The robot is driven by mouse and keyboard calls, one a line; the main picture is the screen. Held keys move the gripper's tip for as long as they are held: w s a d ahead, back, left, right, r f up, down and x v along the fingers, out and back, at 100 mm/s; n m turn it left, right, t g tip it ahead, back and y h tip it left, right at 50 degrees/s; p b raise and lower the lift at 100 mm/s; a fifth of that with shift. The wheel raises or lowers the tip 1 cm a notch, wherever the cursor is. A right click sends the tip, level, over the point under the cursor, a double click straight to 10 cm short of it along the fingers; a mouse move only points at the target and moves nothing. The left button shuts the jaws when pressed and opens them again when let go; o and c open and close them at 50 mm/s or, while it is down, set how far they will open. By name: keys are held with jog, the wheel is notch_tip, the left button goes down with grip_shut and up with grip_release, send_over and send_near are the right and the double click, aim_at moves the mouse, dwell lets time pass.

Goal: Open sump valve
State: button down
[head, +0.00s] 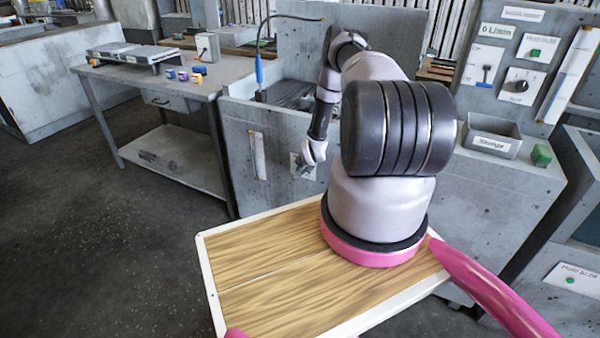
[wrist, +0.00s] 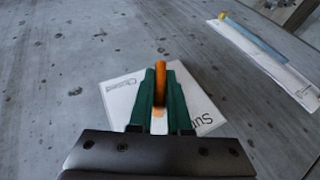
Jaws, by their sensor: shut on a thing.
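The sump valve's orange handle (wrist: 160,76) stands out from a white label plate (wrist: 120,92) in the wrist view. The plate carries the word "Closed" on its left and part of a word beginning "Su" below. My gripper (wrist: 160,98) has its green fingers on both sides of the handle and is shut on it. In the head view my gripper (head: 304,172) is at the front face of the grey tank, over the white plate (head: 295,160). The handle itself cannot be made out there.
A white gauge strip (wrist: 262,55) is beside the plate; it also shows on the tank front in the head view (head: 258,155). A grey workbench (head: 170,85) with small coloured blocks stands left. A "Storage" bin (head: 491,140) and control panel (head: 515,62) are right. Floor at left is clear.

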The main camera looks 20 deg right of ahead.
jog(key=g+h, duration=0.1)
jog(key=g, duration=0.1)
jog(key=shift+a+n+g+h, duration=0.15)
jog(key=shift+n+g+h, duration=0.25)
jog(key=shift+g+h, duration=0.7)
jog(key=c, duration=0.9)
grip_release()
jog(key=shift+o, duration=0.2)
jog(key=shift+r, duration=0.1)
jog(key=v, duration=1)
jog(key=shift+r, duration=0.25)
